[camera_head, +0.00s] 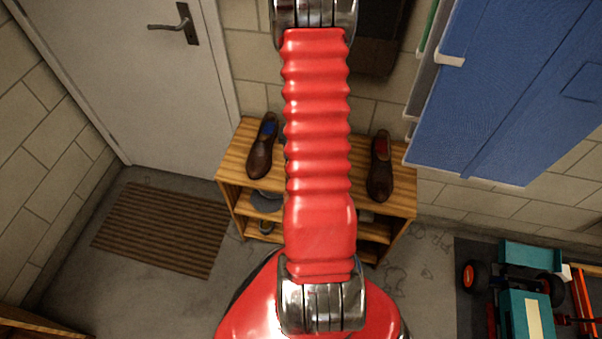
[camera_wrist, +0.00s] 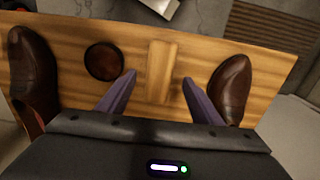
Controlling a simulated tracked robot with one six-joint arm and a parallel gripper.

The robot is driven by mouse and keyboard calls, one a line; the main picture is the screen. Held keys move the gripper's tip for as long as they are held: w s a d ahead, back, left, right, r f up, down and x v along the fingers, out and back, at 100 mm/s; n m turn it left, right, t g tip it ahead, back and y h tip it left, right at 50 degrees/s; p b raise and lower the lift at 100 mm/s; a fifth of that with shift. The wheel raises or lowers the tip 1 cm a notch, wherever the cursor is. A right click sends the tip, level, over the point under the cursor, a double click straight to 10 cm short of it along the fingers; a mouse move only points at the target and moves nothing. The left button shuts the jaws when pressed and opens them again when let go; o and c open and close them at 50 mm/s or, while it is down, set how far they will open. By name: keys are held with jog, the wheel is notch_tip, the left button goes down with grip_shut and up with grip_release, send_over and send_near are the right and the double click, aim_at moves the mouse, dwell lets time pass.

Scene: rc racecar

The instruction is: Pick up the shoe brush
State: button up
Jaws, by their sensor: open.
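The shoe brush (camera_wrist: 160,68), a light wooden block shape, lies on the wooden shelf top (camera_wrist: 70,35) in the wrist view. Its near end shows between the fingertips of my gripper (camera_wrist: 159,78). The two purple fingers are open, one to each side of the brush, with wood showing between them and it. I cannot tell how high the fingertips are above the shelf. The brush's underside is hidden. In the head view my red arm covers the middle of the shelf, so the brush and gripper are hidden there.
A round dark tin (camera_wrist: 104,61) lies left of the brush in the wrist view, near the left finger. Brown shoes stand at the left (camera_wrist: 34,72) and right (camera_wrist: 230,88). The head view shows a blue cabinet (camera_head: 500,90), doormat (camera_head: 162,228) and toy vehicle (camera_head: 520,300).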

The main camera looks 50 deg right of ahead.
jog(key=shift+f, duration=0.25)
jog(key=shift+d+f, duration=0.2)
jog(key=shift+f, duration=2.35)
jog(key=c, duration=1.3)
jog(key=shift+o, duration=0.2)
jog(key=shift+r, duration=5.05)
